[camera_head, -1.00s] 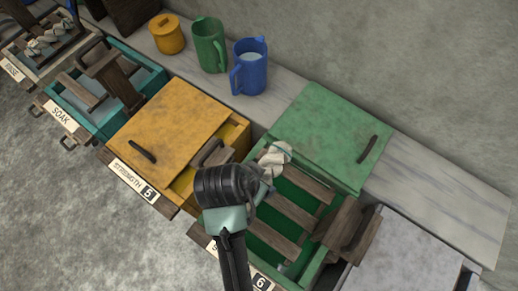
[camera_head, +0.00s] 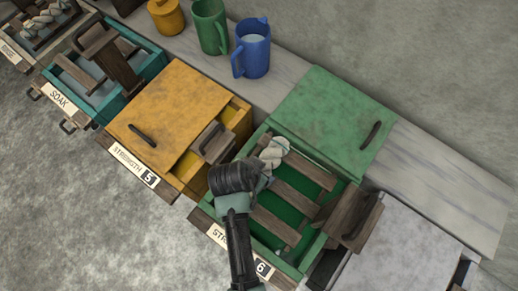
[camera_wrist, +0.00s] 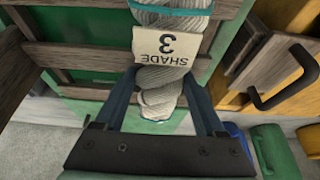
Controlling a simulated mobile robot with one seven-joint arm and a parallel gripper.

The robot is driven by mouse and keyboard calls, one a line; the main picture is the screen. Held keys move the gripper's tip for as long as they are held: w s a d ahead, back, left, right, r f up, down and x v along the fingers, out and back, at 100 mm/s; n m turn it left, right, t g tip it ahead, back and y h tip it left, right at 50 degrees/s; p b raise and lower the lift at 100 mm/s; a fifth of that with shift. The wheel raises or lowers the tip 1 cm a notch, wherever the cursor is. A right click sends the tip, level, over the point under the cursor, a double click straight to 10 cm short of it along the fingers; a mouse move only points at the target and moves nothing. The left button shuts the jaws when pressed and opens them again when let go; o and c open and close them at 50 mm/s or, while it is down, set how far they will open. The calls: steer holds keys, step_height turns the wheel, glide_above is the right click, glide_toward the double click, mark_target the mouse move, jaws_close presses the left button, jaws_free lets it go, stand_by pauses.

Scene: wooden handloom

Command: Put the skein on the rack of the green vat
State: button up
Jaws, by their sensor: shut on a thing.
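The skein (camera_head: 273,152) is a pale grey twisted bundle with a tag reading "SHADE 3". In the wrist view the skein (camera_wrist: 160,78) lies between my gripper's two blue fingers. My gripper (camera_head: 258,178) is shut on it, over the left part of the green vat (camera_head: 296,268). The rack (camera_head: 282,203) is a set of dark wooden slats across the vat's open front part. The skein is at the rack's back left end, near the lid; I cannot tell whether it touches the slats. My wrist hides part of the vat's left side.
The green lid (camera_head: 330,118) covers the vat's back part. A wooden block with a handle (camera_head: 352,218) stands at its right. The yellow vat (camera_head: 170,110) is close on the left. A blue jug (camera_head: 252,50) and green jug (camera_head: 210,28) stand on the ledge behind.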

steer(key=shift+f, duration=0.15)
steer(key=o, duration=1.5)
